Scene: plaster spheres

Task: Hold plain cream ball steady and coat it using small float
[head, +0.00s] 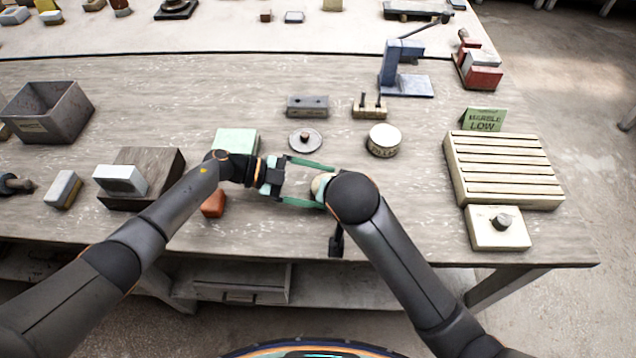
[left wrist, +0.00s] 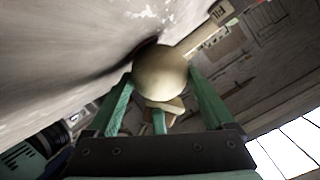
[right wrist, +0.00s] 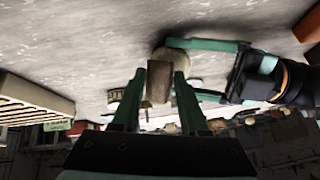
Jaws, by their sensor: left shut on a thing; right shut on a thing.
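The plain cream ball (left wrist: 160,72) is between the fingertips of my left gripper (head: 318,184), which is shut on it above the table. In the head view the ball (head: 319,187) is partly covered by my right wrist. My right gripper (right wrist: 160,82) is shut on a small brown block-like tool, the small float (right wrist: 158,80). In the right wrist view the float overlaps the ball (right wrist: 178,62); I cannot tell whether they touch. My right fingers are hidden in the head view.
A round tin (head: 384,140), a grey disc with a knob (head: 305,141) and a slatted cream rack (head: 503,170) with a "MARBLE LOW" card (head: 484,119) are on the table. A reddish block (head: 213,204) lies below my left forearm. A grey bin (head: 47,112) stands at left.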

